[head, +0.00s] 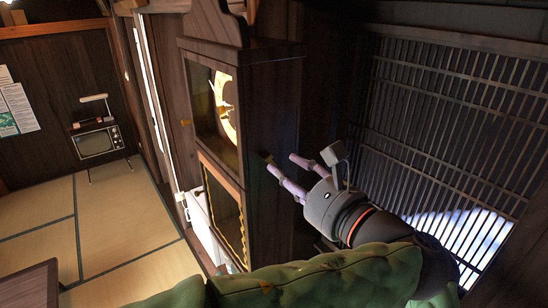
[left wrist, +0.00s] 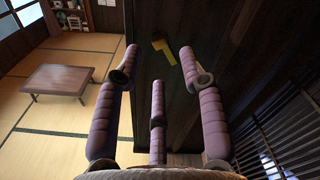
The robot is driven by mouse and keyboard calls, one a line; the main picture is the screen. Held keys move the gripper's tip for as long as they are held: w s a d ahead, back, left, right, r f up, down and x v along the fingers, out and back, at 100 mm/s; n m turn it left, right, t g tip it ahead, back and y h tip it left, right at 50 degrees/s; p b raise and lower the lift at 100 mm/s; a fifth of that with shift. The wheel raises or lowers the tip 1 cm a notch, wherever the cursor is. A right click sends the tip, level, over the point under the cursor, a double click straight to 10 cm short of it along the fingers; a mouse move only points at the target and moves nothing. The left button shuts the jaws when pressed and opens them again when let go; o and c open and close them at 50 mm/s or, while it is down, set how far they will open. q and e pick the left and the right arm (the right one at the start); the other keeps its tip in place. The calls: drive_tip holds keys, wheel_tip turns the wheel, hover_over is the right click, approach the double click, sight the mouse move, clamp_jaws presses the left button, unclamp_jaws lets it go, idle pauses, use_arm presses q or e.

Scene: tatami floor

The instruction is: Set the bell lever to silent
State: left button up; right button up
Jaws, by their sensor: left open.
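A tall dark wooden clock (head: 275,105) stands mid-picture in the head view, its dial (head: 226,112) behind a glass door. A small yellow, bent lever (left wrist: 163,50) sticks out from the clock's dark side panel (left wrist: 215,25). In the head view the lever (head: 266,157) is a small spot beside my fingertips. My left gripper (head: 281,163) reaches in from the right, open, its purple fingers pointing at the side panel. In the left wrist view the gripper's fingers (left wrist: 157,70) spread around the lever's line, with nothing between them. I cannot tell whether a finger touches it.
A wooden lattice (head: 450,120) stands close on the right. Tatami floor (head: 120,215) is open on the left, with a small television (head: 97,142) at the back and a low table (left wrist: 58,79).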

sight(270, 159)
use_arm(q)
drive_tip(key=shift+p+x, duration=0.4)
drive_tip(key=shift+x, duration=2.15)
